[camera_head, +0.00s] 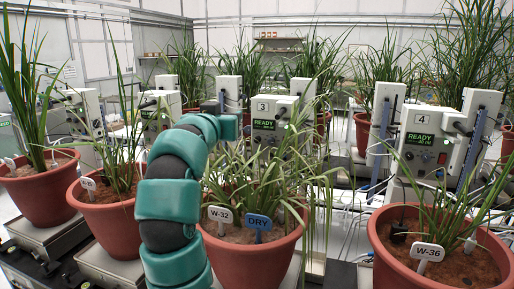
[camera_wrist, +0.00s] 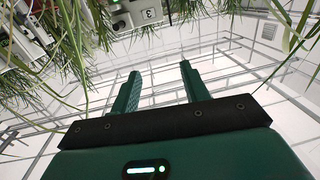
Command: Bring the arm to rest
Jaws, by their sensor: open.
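My gripper (camera_wrist: 161,70) shows in the wrist view with its two green fingers apart and nothing between them. Beyond the fingers are white walls and thin rails. In the head view my teal arm (camera_head: 166,200) rises from the bottom, bends to the right at the top, and stands in front of the pot tagged W-32. The fingers cannot be clearly made out there.
The W-32 pot (camera_head: 240,262) carries a blue DRY tag (camera_head: 259,223). The W-36 pot (camera_head: 386,272) stands at right, and other pots (camera_head: 40,198) at left. Units numbered 3 (camera_head: 268,125) and 4 (camera_head: 424,143) stand behind. Leaves (camera_wrist: 75,40) hang close in the wrist view.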

